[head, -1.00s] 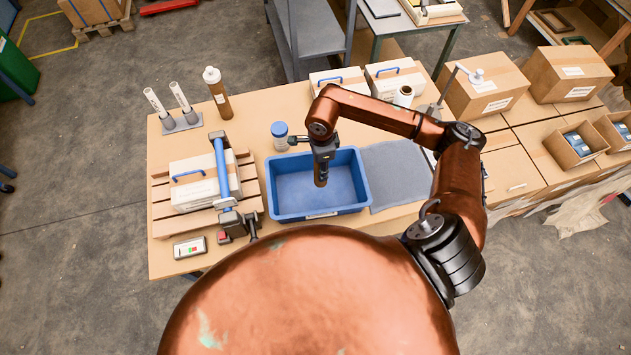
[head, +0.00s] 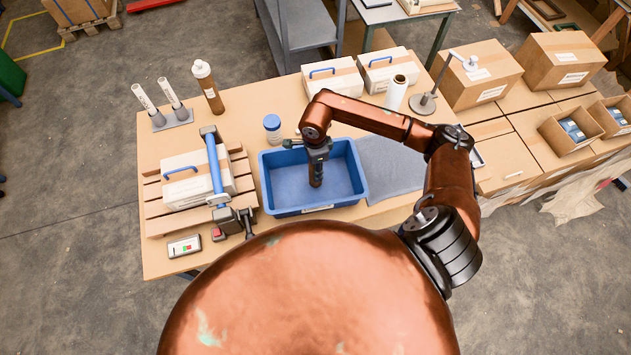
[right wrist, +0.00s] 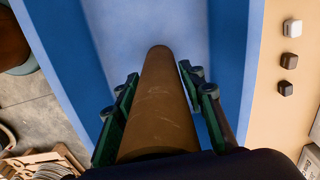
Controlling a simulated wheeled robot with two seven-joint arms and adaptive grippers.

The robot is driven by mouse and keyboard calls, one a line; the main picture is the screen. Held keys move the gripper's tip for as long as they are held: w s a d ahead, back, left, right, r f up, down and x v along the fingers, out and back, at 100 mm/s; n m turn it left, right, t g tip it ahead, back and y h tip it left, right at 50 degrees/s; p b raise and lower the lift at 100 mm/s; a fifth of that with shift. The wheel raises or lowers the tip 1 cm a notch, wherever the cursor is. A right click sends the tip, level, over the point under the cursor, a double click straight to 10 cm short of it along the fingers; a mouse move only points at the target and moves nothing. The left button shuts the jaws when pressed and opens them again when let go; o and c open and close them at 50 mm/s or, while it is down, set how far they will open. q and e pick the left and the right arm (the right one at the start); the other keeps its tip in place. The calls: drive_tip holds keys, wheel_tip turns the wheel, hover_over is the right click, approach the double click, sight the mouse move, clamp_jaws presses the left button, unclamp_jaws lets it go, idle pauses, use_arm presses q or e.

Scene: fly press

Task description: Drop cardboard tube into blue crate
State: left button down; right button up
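The blue crate (head: 357,198) stands on the near part of the cardboard-coloured table and looks empty inside. My right gripper (head: 317,152) points down over the crate. It is closed around a brown cardboard tube (head: 316,175), which hangs upright with its lower end inside the crate's outline. In the right wrist view, the tube (right wrist: 160,105) lies between the green-sided fingers (right wrist: 165,90), with the blue crate (right wrist: 80,45) beyond its end. Whether the tube touches the crate floor cannot be told. My left gripper is not in view.
A blue-lidded jar (head: 272,124) stands just behind the crate. A grey mat (head: 392,168) lies to its right. A pallet with a white box (head: 182,185) and a blue-barred device (head: 214,165) is close on the left. White cases (head: 333,82) stand behind.

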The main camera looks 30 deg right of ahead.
drive_tip(key=shift+o, duration=0.8)
drive_tip(key=o, duration=0.3)
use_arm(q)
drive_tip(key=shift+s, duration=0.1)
use_arm(e)
wheel_tip(320, 180, up, 12)
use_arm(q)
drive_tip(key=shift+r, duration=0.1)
use_arm(e)
drive_tip(key=shift+r, duration=0.1)
